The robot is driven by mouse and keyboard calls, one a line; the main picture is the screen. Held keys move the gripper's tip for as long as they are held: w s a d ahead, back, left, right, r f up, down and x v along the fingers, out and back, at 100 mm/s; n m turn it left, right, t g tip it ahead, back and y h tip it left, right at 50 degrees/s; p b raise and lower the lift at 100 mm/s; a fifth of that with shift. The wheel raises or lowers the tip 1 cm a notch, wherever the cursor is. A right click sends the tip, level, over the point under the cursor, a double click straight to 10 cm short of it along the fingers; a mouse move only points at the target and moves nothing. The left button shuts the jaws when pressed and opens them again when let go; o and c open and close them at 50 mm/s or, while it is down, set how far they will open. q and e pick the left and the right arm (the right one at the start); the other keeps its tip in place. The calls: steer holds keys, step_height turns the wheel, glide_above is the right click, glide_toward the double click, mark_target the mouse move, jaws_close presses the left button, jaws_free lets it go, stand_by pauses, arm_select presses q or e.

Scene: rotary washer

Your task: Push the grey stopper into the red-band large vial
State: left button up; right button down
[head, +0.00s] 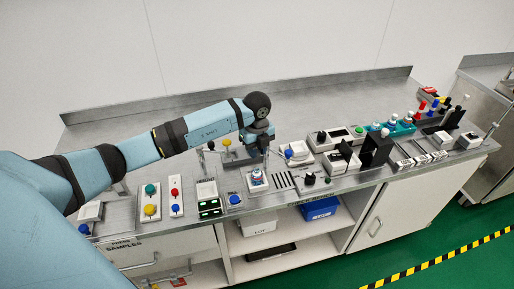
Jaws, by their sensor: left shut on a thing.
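My left arm reaches in from the left over the steel bench. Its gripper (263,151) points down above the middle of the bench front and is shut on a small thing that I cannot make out. Just below and in front of it, a small white station (256,180) holds a piece with blue and red on it. I cannot tell whether this is the red-band large vial. The grey stopper cannot be told apart at this size. My right gripper is not in view.
A panel with green and yellow knobs (150,200) and one with red and blue knobs (175,195) stand left. The back of the bench (320,108) is clear.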

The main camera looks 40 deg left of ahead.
arm_select(q)
steer(key=b, duration=0.3)
glide_above(257, 171)
steer(key=shift+f, duration=2.15)
steer(key=shift+f+b, duration=0.4)
steer(key=shift+f, duration=0.5)
steer(key=shift+r, duration=0.15)
steer(key=shift+r+p, duration=0.25)
steer(key=shift+p, duration=0.05)
steer(key=shift+f+b, duration=0.4)
steer(key=shift+f, duration=0.45)
